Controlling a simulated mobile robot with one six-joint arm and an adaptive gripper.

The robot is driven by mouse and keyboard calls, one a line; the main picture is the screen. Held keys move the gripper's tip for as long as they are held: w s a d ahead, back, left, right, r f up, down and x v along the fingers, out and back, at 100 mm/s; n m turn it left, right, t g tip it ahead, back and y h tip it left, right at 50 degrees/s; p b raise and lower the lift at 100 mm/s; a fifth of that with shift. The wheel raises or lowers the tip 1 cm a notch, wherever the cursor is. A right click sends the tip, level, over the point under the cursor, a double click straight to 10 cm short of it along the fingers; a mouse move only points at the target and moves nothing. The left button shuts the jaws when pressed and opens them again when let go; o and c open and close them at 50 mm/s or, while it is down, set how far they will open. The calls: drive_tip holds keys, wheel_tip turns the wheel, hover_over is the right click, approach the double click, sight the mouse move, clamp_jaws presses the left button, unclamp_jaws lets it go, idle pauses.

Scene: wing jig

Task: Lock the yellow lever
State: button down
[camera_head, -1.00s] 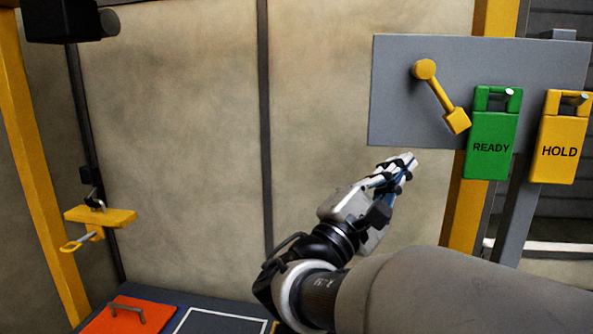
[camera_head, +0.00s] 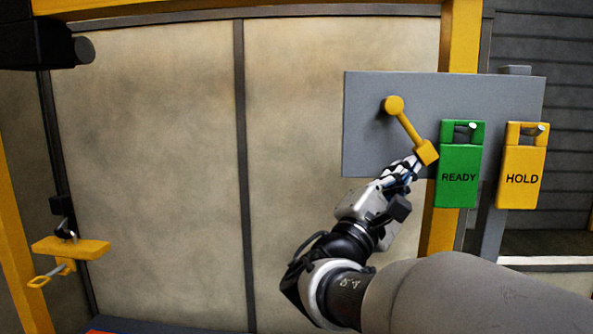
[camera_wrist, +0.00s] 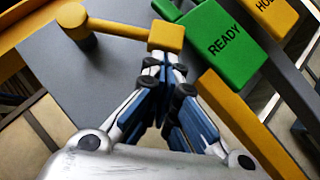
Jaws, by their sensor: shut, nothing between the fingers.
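The yellow lever (camera_head: 408,125) is on a grey panel (camera_head: 365,150). Its round pivot is at the upper left, and its arm slants down to the right to a square yellow knob (camera_head: 427,152). My gripper (camera_head: 413,163) is shut and empty, with its fingertips just below and left of the knob. In the wrist view, the shut fingertips (camera_wrist: 167,62) are right at the knob (camera_wrist: 166,36). I cannot tell for sure whether they touch it. The lever's arm (camera_wrist: 115,28) runs left from the knob to the round pivot.
A green READY tag (camera_head: 459,185) hangs just right of the knob, and a yellow HOLD tag (camera_head: 521,185) hangs further right. A yellow post (camera_head: 440,232) stands behind the panel. A yellow clamp (camera_head: 72,247) is at the far left. The space left of the panel is open.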

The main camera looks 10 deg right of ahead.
sight(424, 163)
drive_tip(key=d+b, duration=0.2)
drive_tip(key=s+d+b, duration=0.1)
drive_tip(key=b, duration=0.1)
drive_tip(key=shift+s+d+r, duration=0.1)
drive_tip(key=shift+d+r, duration=0.15)
drive_tip(key=shift+r, duration=0.65)
drive_tip(key=s+a+f+b, duration=0.4)
drive_tip(key=a+f+b, duration=0.2)
drive_tip(key=a+f, duration=0.2)
drive_tip(key=shift+s+f, duration=0.4)
drive_tip(key=shift+f, duration=0.45)
drive_tip(key=shift+w+a+r+p, duration=0.1)
drive_tip(key=shift+a+p, duration=0.1)
drive_tip(key=shift+p, duration=0.1)
